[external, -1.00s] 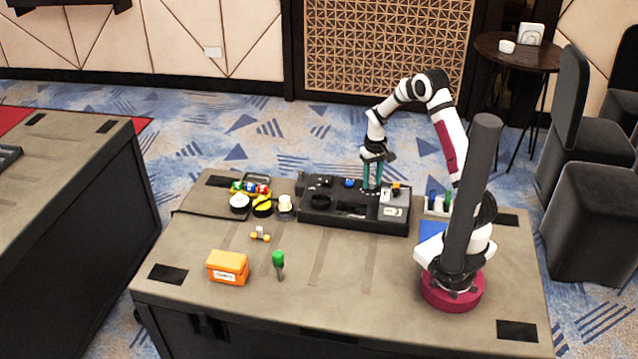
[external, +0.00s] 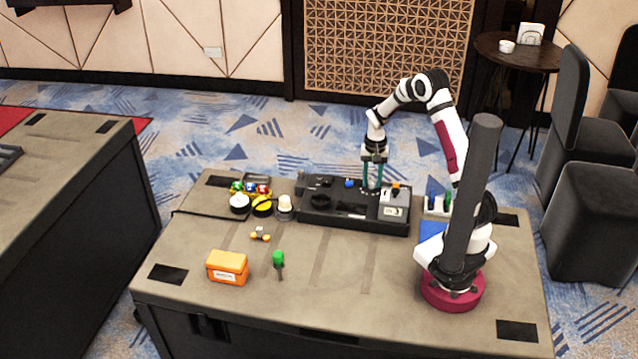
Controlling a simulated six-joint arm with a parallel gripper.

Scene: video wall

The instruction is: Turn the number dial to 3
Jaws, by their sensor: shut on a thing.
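A black control panel box (external: 322,214) stands at the back middle of the table. The number dial is at its back right, with a ring of white marks (external: 369,194) around it. My gripper (external: 372,188) points straight down over the dial with its teal fingers, shut on the dial's knob. The knob is mostly hidden between the fingertips, and the number it points to is too small to read.
The panel also carries a blue button (external: 349,183), a round black knob (external: 320,200) and a grey plate with an orange switch (external: 395,189). Round buttons (external: 262,206) stand left of it. An orange box (external: 228,267) and green-handled tool (external: 278,260) lie in front.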

